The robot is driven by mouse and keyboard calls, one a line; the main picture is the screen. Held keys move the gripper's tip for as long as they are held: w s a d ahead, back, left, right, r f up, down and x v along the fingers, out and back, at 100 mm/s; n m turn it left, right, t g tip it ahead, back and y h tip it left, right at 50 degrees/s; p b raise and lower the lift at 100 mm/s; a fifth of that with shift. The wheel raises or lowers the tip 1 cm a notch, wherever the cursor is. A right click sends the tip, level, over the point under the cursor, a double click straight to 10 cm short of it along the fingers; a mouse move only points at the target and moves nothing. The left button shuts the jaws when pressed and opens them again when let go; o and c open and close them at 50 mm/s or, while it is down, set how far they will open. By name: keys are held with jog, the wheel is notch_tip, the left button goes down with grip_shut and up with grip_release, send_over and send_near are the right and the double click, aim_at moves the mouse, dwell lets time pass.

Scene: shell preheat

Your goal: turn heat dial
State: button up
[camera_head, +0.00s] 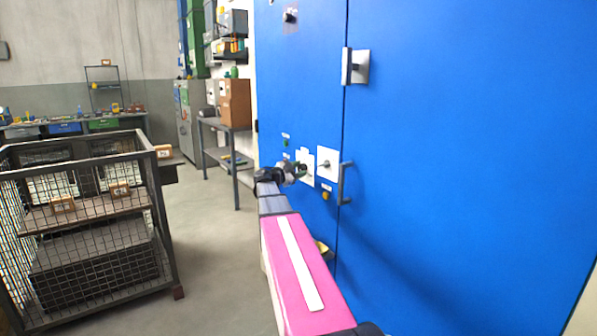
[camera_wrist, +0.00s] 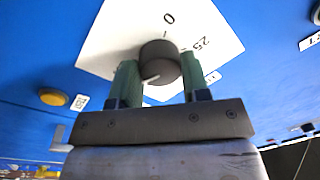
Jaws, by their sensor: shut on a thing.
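The heat dial (camera_wrist: 160,60) is a dark round knob on a white plate (camera_wrist: 110,35) marked "0" and "25", fixed to the blue cabinet front. My gripper (camera_wrist: 158,82) is at the knob, with one green finger on each side of it, shut on it. In the head view my gripper (camera_head: 302,170) reaches the left white plate on the cabinet and hides most of the dial there.
The blue cabinet (camera_head: 450,150) fills the right side. A second white plate with a small knob (camera_head: 326,163) and a door handle (camera_head: 345,183) are right of my gripper. A yellow button (camera_wrist: 53,97) is nearby. A wire cage cart (camera_head: 90,215) stands at left, with clear floor between.

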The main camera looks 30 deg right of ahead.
jog(key=shift+f+m, duration=0.1)
jog(key=shift+m, duration=1)
jog(key=o, duration=0.9)
jog(key=a, duration=0.3)
jog(key=s+a, duration=0.1)
jog(key=a, duration=0.3)
jog(key=s+a, duration=0.1)
jog(key=a, duration=0.2)
jog(key=shift+a+f, duration=0.3)
jog(key=shift+a, duration=0.05)
jog(key=shift+w, duration=0.1)
